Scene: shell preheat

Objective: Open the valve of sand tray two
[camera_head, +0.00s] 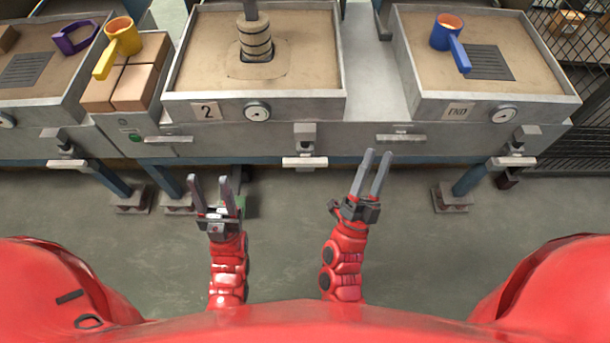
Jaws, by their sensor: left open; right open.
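Sand tray two (330,95) is a grey metal tray of sand at the top centre, with a "2" plate on its front. Its valve (305,162) sits under the front centre, a grey body with a pale handle lying crosswise. My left gripper (208,180) is open and empty, below and left of the valve. My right gripper (377,155) is open and empty, to the right of the valve and apart from it. Both point toward the bench.
A ringed post (256,40) stands in tray two. The END tray (560,98) at right holds a blue ladle (448,35). A yellow ladle (120,40) rests on bricks (135,88) at left. Similar valves (512,162) hang under neighbouring trays.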

